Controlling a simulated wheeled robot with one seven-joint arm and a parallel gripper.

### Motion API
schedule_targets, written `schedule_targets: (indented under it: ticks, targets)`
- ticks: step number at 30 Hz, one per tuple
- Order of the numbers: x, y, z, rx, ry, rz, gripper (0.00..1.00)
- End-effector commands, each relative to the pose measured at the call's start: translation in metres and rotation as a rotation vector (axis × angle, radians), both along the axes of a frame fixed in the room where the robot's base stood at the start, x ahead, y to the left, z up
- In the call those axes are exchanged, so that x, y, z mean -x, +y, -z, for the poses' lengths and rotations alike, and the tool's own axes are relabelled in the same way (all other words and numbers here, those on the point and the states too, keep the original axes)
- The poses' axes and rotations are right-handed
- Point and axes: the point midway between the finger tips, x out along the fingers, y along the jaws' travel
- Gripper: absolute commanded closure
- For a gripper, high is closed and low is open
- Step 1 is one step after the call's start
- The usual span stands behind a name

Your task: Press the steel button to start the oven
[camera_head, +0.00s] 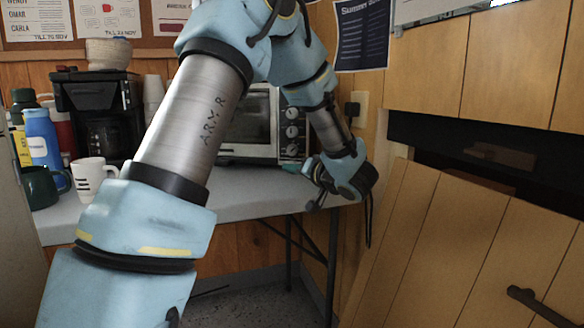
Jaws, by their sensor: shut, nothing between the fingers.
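The oven (252,120) is a pale toaster oven with a dark glass door. It stands at the back right of the grey table, partly hidden behind my arm. Its right panel has a column of round knobs (292,133). I cannot pick out the steel button; it may be too small or hidden. My gripper (318,182) is at the table's right end, in front of and just right of the oven's lower right corner. It is shut and empty. Its fingertips are small and dark, and I cannot tell whether they touch anything.
A coffee maker (98,115), white mug (95,178), dark green mug (40,188) and blue bottle (40,140) stand on the table (245,192) at left. Leaning wood panels (440,245) and upper cabinets (490,65) bound the right.

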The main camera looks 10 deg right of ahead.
Motion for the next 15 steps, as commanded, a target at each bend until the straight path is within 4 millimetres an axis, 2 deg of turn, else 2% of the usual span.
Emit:
schedule_targets:
  ticks: [6,15]
  targets:
    - [-0.019,-0.008,-0.002,0.001,0.002,0.0,1.0]
    - [-0.026,-0.011,0.0,0.0,0.001,0.001,1.0]
